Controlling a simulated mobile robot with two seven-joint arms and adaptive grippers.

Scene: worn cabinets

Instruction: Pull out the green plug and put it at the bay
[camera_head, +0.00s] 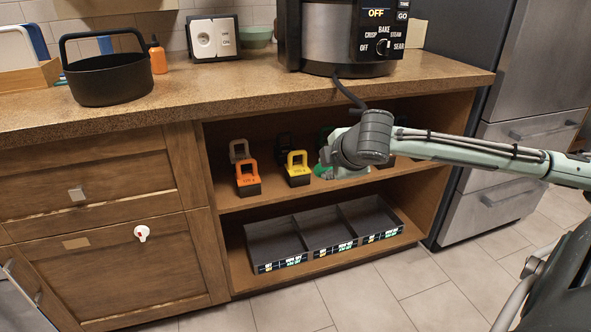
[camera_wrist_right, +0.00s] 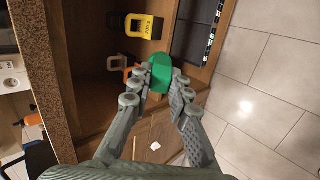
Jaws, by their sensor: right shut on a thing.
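The green plug (camera_wrist_right: 159,72) is between the two fingers of my right gripper (camera_wrist_right: 162,84) in the right wrist view, and the fingers are closed on its sides. In the head view the right gripper (camera_head: 331,163) reaches in at the upper shelf of the open cabinet, and only a bit of green (camera_head: 324,171) shows beside it. The wrist hides most of the plug there, so I cannot tell whether it touches the shelf. The bay, a dark tray with three compartments (camera_head: 277,266) and labels on its front, lies empty on the lower shelf. My left gripper is not in view.
On the upper shelf stand an orange plug (camera_head: 247,181), a yellow plug (camera_head: 298,172) and dark or grey ones behind. The shelf board (camera_head: 271,193) lies above the tray. A cooker (camera_head: 333,38) and a black pot (camera_head: 108,80) stand on the counter.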

